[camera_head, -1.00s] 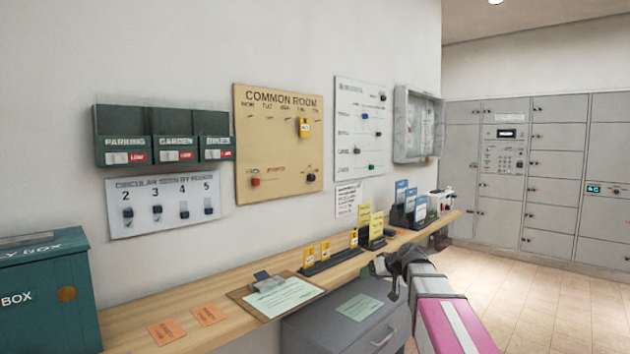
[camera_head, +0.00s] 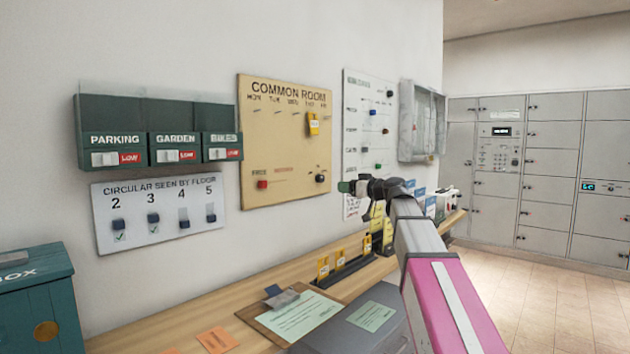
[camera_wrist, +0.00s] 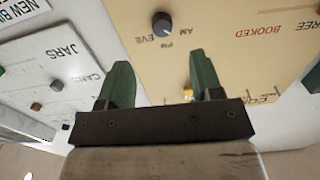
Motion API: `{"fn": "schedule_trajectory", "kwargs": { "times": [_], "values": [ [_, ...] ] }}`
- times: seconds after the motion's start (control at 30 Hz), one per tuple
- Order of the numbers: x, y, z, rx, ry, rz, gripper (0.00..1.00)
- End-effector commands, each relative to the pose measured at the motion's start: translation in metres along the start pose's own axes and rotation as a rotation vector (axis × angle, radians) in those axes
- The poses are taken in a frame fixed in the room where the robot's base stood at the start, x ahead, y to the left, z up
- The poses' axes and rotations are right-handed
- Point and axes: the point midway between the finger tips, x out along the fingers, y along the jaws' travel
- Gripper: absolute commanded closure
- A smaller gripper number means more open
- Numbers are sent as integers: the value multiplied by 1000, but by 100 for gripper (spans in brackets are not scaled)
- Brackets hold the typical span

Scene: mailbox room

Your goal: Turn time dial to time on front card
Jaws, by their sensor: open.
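The time dial (camera_head: 320,178) is a small black knob at the lower right of the tan COMMON ROOM board (camera_head: 270,145). In the wrist view the dial (camera_wrist: 162,22) has a light mark and the words AM, PM and EVE beside it, upside down. Yellow cards (camera_head: 323,268) stand in a black rack on the shelf; their writing is too small to read, and I cannot tell which is the front card. My gripper (camera_wrist: 160,62) is open and empty, its green fingers apart from the dial. In the head view my gripper (camera_head: 346,187) is just right of the board.
A yellow tag (camera_head: 313,124) hangs on the board, with a red slider (camera_head: 262,184) below. A white board with coloured knobs (camera_head: 368,130) is to the right. The wooden shelf (camera_head: 195,313) below carries a clipboard (camera_head: 290,315) and card racks. A teal box (camera_head: 35,300) stands left.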

Motion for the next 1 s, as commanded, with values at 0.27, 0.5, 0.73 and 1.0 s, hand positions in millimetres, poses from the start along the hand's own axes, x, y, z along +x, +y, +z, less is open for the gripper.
{"fn": "schedule_trajectory", "kwargs": {
  "times": [0.27,0.5,0.73,1.0],
  "values": [
    [16,0,-13,-14,25,-5,40],
    [59,0,-14,-14,24,-5,40],
    [93,0,-14,-13,23,-4,40],
    [108,-1,-14,-13,23,-3,40]
  ]
}}
